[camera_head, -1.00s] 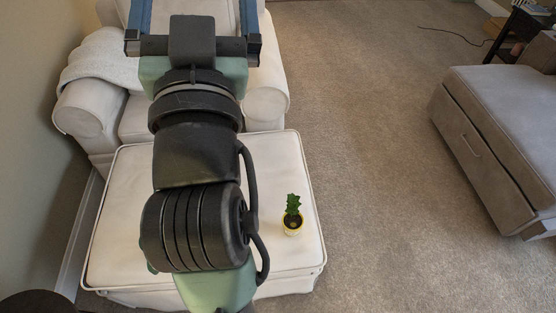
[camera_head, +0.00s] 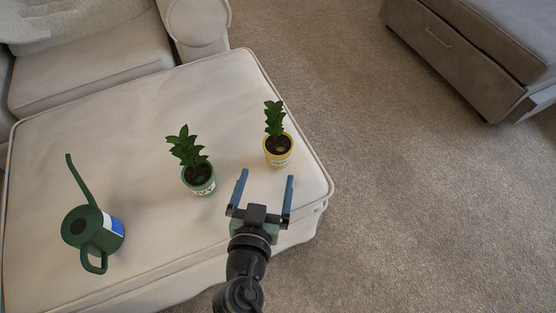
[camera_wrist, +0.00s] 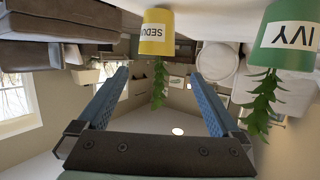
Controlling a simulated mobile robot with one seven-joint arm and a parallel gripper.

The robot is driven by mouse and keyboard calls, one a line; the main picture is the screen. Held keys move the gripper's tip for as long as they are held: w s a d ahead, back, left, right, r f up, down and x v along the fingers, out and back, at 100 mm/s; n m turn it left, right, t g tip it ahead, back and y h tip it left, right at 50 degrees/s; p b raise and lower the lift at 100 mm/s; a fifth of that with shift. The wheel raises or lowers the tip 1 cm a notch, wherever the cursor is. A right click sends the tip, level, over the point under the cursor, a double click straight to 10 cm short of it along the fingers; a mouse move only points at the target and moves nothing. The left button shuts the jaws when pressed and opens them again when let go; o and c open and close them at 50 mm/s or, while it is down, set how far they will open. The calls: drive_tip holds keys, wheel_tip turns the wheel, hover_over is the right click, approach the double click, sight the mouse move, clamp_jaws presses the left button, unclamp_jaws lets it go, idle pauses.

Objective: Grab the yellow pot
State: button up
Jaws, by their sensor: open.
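The yellow pot (camera_head: 279,153) holds a green leafy plant and stands upright on the cream ottoman, near its right edge. In the wrist view, which appears upside down, the yellow pot (camera_wrist: 156,32) carries a label reading SEDUM and lies beyond the fingertips, between their lines. My gripper (camera_head: 266,178) is open and empty, with two blue fingers pointing toward the pot. It is just in front of the pot and apart from it. The gripper also shows in the wrist view (camera_wrist: 160,80).
A green pot (camera_head: 199,183) with a plant, labelled IVY in the wrist view (camera_wrist: 285,38), stands left of the yellow one. A green watering can (camera_head: 93,232) is at the ottoman's left. The cream ottoman (camera_head: 140,110) is otherwise clear. An armchair (camera_head: 95,60) stands behind.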

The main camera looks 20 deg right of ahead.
sight(278, 147)
drive_tip(key=shift+s+d+f, duration=0.1)
drive_tip(key=shift+s+f, duration=0.05)
drive_tip(key=shift+f, duration=0.7)
drive_tip(key=shift+w+d+f, duration=0.15)
drive_tip(key=shift+w+d, duration=0.05)
drive_tip(key=shift+w, duration=0.05)
drive_tip(key=b+x, duration=0.3)
drive_tip(key=x, duration=0.9)
drive_tip(key=shift+s+d, duration=0.1)
drive_tip(key=shift+d, duration=0.05)
drive_tip(key=c, duration=1.4)
drive_tip(key=shift+c, duration=0.6)
